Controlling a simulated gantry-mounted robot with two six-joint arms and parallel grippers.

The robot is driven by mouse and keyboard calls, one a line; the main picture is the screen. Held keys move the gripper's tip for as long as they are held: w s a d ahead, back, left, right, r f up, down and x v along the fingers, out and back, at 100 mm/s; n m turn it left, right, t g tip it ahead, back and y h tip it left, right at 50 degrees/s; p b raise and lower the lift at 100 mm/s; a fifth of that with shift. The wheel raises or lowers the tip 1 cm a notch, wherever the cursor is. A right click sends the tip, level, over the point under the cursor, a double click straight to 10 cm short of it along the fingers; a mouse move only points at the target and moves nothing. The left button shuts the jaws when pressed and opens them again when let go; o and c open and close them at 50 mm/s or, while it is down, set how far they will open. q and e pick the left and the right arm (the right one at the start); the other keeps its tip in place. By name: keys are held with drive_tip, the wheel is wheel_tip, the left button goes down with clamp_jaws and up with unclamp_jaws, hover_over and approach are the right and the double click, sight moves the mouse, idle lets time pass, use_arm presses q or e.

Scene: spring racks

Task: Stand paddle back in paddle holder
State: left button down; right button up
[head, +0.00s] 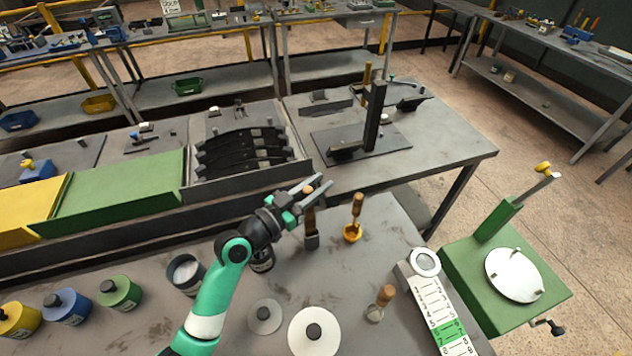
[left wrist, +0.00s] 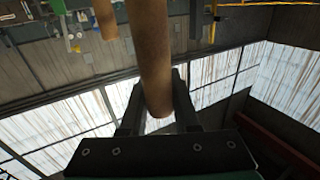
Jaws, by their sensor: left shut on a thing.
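My left gripper (head: 315,188) is shut on the upper part of a wooden-handled tool, which I take to be the paddle (head: 310,222). The paddle hangs upright below the fingers, with a dark block-like lower end; I cannot tell whether that end touches the bench. In the left wrist view the round wooden handle (left wrist: 150,60) sits between the two fingers (left wrist: 152,112). I cannot clearly tell which thing is the paddle holder. A yellow cup-like piece (head: 352,234) with an upright wooden handle (head: 357,206) stands just right of the paddle. My right gripper is not in view.
A dark open jar (head: 186,273) and colored pots (head: 120,292) stand to the left. Pale discs (head: 314,332), a small wooden-handled tool (head: 385,296) and a white scale strip (head: 440,315) lie in front. A rack of dark leaf springs (head: 240,150) stands behind.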

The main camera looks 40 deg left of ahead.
use_arm(q)
drive_tip(key=f, duration=0.2)
drive_tip(key=shift+s+a+f, duration=0.2)
drive_tip(key=shift+a+f, duration=0.05)
drive_tip(key=shift+f, duration=0.15)
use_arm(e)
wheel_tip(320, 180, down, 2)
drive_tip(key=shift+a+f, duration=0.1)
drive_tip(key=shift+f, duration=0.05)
use_arm(q)
drive_tip(key=shift+c, duration=0.4)
unclamp_jaws()
drive_tip(key=shift+r, duration=0.2)
wheel_tip(320, 180, up, 7)
drive_tip(key=d+p, duration=0.1)
drive_tip(key=p, duration=0.5)
drive_tip(key=shift+w+r, duration=0.15)
drive_tip(key=shift+w, duration=0.05)
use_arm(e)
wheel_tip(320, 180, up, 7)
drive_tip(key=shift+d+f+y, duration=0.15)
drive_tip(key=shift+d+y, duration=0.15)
